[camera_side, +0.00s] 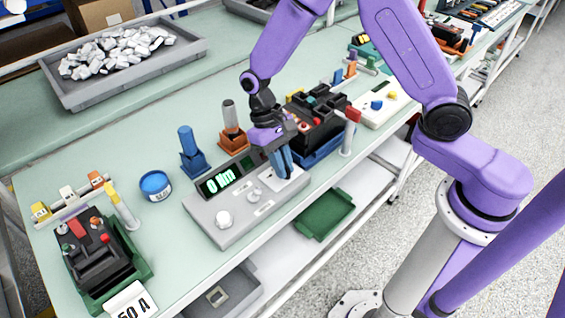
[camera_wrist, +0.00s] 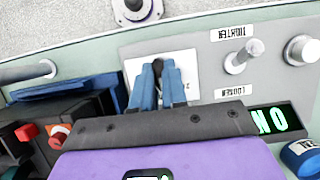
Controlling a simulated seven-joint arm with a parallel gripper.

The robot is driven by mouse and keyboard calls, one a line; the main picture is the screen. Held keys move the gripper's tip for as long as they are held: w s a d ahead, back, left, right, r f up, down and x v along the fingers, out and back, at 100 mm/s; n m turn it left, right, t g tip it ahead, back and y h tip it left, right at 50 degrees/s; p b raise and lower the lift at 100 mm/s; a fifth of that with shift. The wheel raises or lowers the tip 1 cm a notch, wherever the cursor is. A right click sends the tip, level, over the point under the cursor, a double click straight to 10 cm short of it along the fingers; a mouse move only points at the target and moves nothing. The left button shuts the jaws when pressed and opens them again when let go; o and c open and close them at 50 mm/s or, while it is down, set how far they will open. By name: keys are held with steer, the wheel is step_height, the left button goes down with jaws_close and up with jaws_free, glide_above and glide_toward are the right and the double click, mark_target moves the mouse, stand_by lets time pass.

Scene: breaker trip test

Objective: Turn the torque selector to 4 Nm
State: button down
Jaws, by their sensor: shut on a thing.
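The grey tester box (camera_side: 225,232) stands on the bench, and its display (camera_side: 219,180) reads 0 Nm in green. The display is partly in the wrist view (camera_wrist: 268,121). My gripper (camera_side: 284,172) points down at the white plate (camera_side: 294,184) on the box's right end. Its blue fingers (camera_wrist: 159,88) are shut on the torque selector there. The fingers hide nearly all of the selector, so its pointer and setting cannot be read. A round white knob (camera_side: 223,219) and a smaller lever knob (camera_side: 253,194) are on the same panel, apart from my gripper.
A breaker in a green tray (camera_side: 135,275) stands at the left by a 50 A sign (camera_side: 130,302). Another dark breaker (camera_side: 318,115) is close behind my gripper. A blue tape roll (camera_side: 155,185) and blue (camera_side: 191,150) and orange (camera_side: 232,138) holders stand nearby.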

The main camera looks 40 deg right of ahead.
steer(key=c, duration=1.2)
jaws_free()
steer(key=shift+o, duration=0.2)
steer(key=v, duration=1.7)
steer(key=shift+r, duration=0.3)
steer(key=s+d+n+t, duration=0.1)
steer(key=s+d+n, duration=0.2)
steer(key=s, duration=0.6)
steer(key=s+d+f+n+t, duration=0.1)
steer(key=s+d+n, duration=0.3)
steer(key=s, duration=0.5)
steer(key=s+d+f+n+t, duration=0.1)
steer(key=s+d+n, duration=0.3)
steer(key=s, duration=0.5)
steer(key=shift+d+f+n+t, duration=0.15)
steer(key=shift+d+n+t, duration=0.05)
steer(key=shift+n+t, duration=0.65)
